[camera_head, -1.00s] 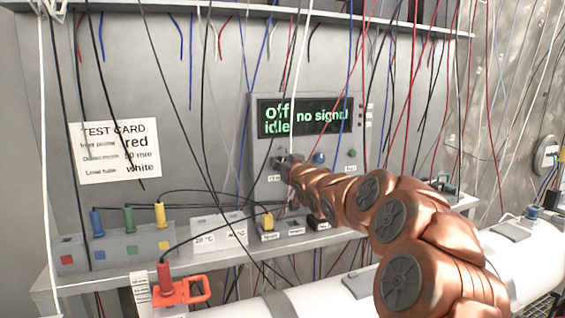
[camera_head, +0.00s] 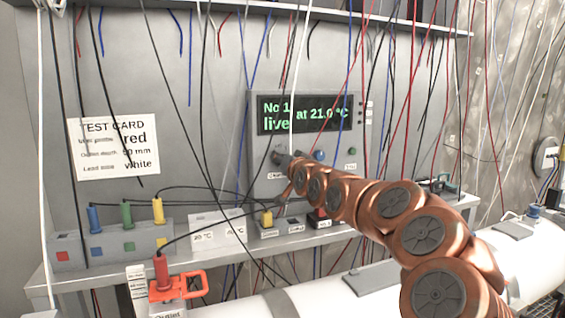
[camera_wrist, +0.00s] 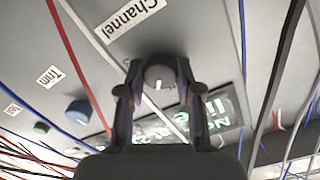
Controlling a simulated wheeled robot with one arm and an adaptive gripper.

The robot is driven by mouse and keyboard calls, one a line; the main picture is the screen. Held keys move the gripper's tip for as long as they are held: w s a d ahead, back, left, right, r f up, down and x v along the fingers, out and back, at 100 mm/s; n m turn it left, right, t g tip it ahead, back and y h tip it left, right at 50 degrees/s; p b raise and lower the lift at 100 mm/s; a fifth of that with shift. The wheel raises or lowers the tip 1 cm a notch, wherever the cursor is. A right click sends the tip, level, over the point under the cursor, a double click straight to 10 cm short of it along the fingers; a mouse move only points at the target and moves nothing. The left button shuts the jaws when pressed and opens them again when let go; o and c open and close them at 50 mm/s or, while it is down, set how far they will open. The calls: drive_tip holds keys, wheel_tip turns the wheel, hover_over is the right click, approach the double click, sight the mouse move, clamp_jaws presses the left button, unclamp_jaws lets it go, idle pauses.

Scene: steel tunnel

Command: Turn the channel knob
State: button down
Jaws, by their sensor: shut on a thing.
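The channel knob (camera_wrist: 160,76) is a grey round knob with a white pointer line, beside the "Channel" label (camera_wrist: 132,18) in the wrist view. My gripper (camera_wrist: 158,85) is shut on it, one finger on each side. In the head view my gripper (camera_head: 283,160) is at the lower left of the grey meter panel (camera_head: 262,185), and my arm mostly hides the knob. The display (camera_head: 305,113) reads "No 1 at 21.0 °C" and "live" in green.
A blue Trim knob (camera_head: 319,155) and a small green button (camera_head: 352,152) are right of the channel knob. Many hanging wires cross in front of the panel.

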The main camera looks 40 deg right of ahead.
drive_tip(key=c, duration=0.8)
unclamp_jaws()
drive_tip(key=shift+o, duration=0.2)
drive_tip(key=shift+s, duration=0.1)
drive_tip(key=v, duration=1.2)
